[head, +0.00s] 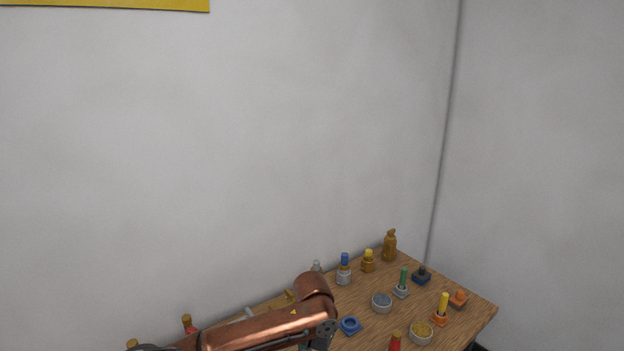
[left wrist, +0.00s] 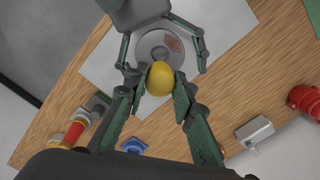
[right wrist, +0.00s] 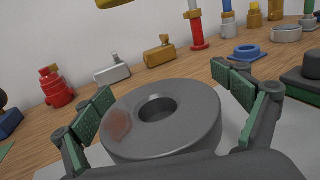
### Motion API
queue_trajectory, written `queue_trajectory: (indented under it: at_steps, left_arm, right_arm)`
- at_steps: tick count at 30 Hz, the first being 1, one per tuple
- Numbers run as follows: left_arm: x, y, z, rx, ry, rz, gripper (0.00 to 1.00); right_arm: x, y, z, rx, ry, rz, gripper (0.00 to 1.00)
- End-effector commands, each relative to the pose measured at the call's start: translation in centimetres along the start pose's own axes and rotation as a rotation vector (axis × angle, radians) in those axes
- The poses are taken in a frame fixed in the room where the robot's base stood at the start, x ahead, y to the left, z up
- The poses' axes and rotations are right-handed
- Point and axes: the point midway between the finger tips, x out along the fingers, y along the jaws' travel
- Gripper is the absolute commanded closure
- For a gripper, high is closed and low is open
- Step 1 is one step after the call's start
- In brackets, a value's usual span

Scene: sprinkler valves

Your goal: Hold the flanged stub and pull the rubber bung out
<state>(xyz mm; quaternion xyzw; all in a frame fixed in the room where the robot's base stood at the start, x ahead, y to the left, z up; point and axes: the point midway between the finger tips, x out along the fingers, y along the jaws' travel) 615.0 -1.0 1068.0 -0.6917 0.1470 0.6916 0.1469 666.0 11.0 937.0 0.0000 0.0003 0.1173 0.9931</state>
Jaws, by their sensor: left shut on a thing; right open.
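The flanged stub is a thick grey disc with an open hole in its middle and a reddish patch on top. It stands on a white sheet in the right wrist view (right wrist: 185,135) and shows in the left wrist view (left wrist: 152,42). My left gripper (left wrist: 161,82) is shut on the yellow rubber bung (left wrist: 160,74). The bung's edge shows at the top of the right wrist view (right wrist: 113,3), apart from the stub and above it. My right gripper (right wrist: 166,85) is open, one finger on each side of the stub. The head view does not show the stub or bung.
A red valve (right wrist: 57,88), a grey valve (right wrist: 112,70) and a brass valve (right wrist: 160,53) stand behind the stub. A blue ring (right wrist: 247,52) and several other fittings are farther right. The white sheet (left wrist: 235,22) around the stub is otherwise clear.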

Motion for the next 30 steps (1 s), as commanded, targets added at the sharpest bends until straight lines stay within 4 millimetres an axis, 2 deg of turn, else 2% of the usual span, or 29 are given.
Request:
queue_trajectory:
  at_steps: [3,17,22,30]
  left_arm:
    - [0.0,0.0,0.0,0.0,0.0,0.0,1.0]
    - [0.0,0.0,0.0,0.0,0.0,0.0,1.0]
    - [0.0,0.0,0.0,0.0,0.0,0.0,1.0]
    - [0.0,0.0,0.0,0.0,0.0,0.0,1.0]
  right_arm:
    - [0.0,0.0,0.0,0.0,0.0,0.0,0.0]
    - [-0.3,0.0,-0.1,0.0,0.001,0.0,0.0]
    - [-2.6,-0.1,-0.1,0.002,0.001,-0.001,0.0]
    - [-8.3,-0.1,-0.1,0.0,0.002,0.0,0.0]
